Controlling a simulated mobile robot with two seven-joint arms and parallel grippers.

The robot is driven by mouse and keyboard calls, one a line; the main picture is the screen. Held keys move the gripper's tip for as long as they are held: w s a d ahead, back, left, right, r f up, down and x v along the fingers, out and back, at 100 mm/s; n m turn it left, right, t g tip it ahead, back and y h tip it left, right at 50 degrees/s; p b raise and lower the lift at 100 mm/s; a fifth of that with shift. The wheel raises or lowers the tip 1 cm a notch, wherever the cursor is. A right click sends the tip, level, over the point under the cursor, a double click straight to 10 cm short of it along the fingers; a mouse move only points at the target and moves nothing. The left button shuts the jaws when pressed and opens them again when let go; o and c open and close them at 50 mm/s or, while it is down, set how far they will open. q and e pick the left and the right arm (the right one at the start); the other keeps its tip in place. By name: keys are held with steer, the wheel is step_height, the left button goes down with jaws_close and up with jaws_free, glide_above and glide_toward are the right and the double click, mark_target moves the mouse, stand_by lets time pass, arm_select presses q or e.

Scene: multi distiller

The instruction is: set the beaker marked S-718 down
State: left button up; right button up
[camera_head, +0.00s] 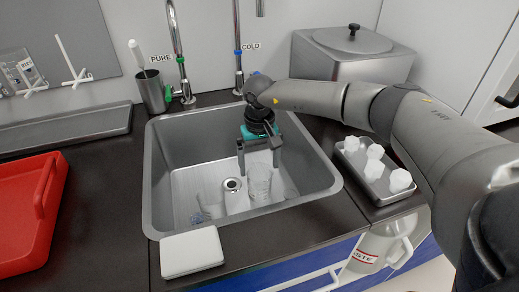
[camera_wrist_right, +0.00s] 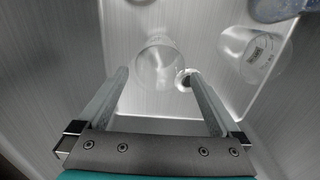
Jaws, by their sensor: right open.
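A clear glass beaker (camera_head: 259,187) stands in the steel sink (camera_head: 163,190), below my right gripper (camera_head: 259,160). In the right wrist view, a clear beaker (camera_wrist_right: 158,62) shows between and beyond the fingertips of this gripper (camera_wrist_right: 158,74), whose fingers are spread apart. Another clear beaker (camera_head: 210,203) is in the sink's front left. A beaker with a small dark label (camera_wrist_right: 257,52) shows at the right of the wrist view; its print is too small to read. I cannot tell which beaker is S-718. My left gripper is not in view.
The sink walls surround the gripper, and two taps (camera_head: 180,60) (camera_head: 238,50) stand behind. A tray (camera_head: 378,195) with white pieces is at right, a white pad (camera_head: 192,252) in front, a red tray (camera_head: 22,235) at left.

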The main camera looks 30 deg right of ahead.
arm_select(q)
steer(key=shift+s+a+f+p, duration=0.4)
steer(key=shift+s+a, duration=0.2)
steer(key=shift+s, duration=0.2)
arm_select(e)
steer(key=shift+r, duration=1.8)
